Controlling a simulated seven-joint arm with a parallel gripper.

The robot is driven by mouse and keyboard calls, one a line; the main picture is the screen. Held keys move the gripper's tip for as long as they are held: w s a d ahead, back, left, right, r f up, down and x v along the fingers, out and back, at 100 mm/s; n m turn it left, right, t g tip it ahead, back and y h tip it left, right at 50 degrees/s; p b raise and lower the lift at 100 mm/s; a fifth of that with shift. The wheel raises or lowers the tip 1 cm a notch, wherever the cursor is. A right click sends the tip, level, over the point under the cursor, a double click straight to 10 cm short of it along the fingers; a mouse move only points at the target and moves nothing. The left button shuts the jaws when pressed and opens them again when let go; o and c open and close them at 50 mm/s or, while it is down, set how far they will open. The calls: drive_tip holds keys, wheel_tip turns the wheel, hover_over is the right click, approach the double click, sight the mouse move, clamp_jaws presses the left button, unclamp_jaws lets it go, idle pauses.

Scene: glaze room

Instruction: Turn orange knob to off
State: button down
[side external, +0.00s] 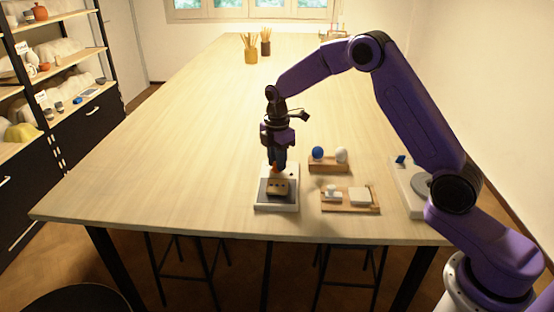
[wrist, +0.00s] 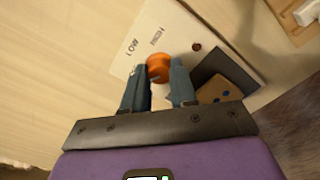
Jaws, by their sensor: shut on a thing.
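The orange knob (wrist: 158,66) sits on a white appliance (wrist: 160,22), which also shows in the side view (side external: 289,208). My gripper (wrist: 158,75) is shut on the knob, with one dark blue finger on each side of it. In the side view my gripper (side external: 277,168) points straight down at the appliance's far part, and the knob is mostly hidden there. The word LOW and a second, unclear word are printed beside the knob. I cannot read which setting the knob is at.
A wooden block with blue dots (wrist: 215,90) lies on the appliance's dark plate, close to my gripper. To the right are a wooden tray (side external: 328,168) with a blue and a white ball, a wooden board (side external: 345,208) with pale items, and a white device (side external: 407,190). The table's left is clear.

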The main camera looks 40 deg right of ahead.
drive_tip(key=shift+r, duration=0.1)
idle(0.3)
drive_tip(key=c, duration=0.9)
unclamp_jaws()
wheel_tip(320, 180, up, 17)
drive_tip(key=shift+r, duration=0.2)
drive_tip(key=shift+s+a, duration=0.1)
